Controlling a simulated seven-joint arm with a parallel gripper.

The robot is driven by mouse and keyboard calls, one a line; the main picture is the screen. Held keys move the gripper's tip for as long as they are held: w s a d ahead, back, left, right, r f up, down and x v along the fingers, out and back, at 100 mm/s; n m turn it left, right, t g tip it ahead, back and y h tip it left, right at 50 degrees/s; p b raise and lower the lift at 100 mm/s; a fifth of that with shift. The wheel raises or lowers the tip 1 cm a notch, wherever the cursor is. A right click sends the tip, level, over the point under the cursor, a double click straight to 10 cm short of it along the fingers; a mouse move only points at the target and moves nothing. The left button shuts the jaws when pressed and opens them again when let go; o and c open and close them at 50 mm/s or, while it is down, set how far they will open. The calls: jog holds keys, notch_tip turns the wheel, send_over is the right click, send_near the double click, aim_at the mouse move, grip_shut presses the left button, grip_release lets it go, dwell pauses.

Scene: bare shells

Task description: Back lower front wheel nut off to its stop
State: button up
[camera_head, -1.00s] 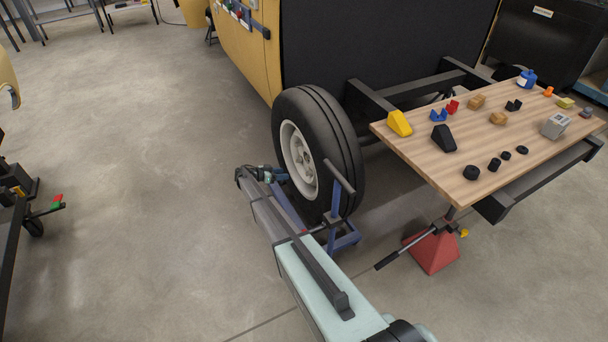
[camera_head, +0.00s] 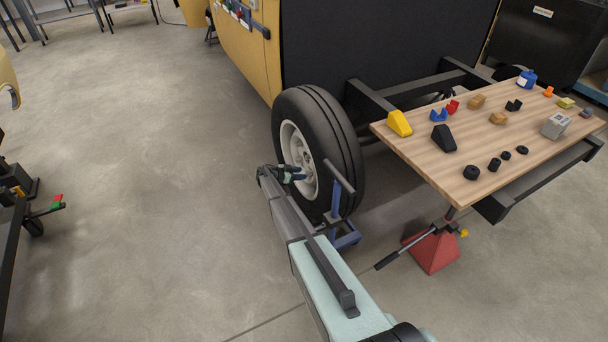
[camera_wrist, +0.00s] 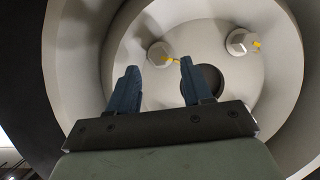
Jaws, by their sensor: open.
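The front wheel (camera_head: 316,140) has a black tyre and a pale rim. In the wrist view the rim's hub face (camera_wrist: 205,38) shows two pale nuts with yellow pointers. One nut (camera_wrist: 159,54) appears between the tips of my gripper (camera_wrist: 158,64), beyond them; the other nut (camera_wrist: 241,42) is to the right. I cannot tell which is the lower front nut. My gripper's two dark blue fingers are apart with nothing visibly held. A dark round hub opening (camera_wrist: 205,80) is partly behind the right finger. In the head view my gripper (camera_head: 298,175) is at the rim's face; nuts are too small to tell there.
A blue stand (camera_head: 344,232) with an upright bar is beside the tyre, close to my arm. A wooden board (camera_head: 480,140) with small parts is at the right, above a red jack stand (camera_head: 432,250) with a handle.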

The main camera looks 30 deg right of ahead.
aim_at(308, 173)
jog(key=shift+x, duration=1.55)
grip_shut()
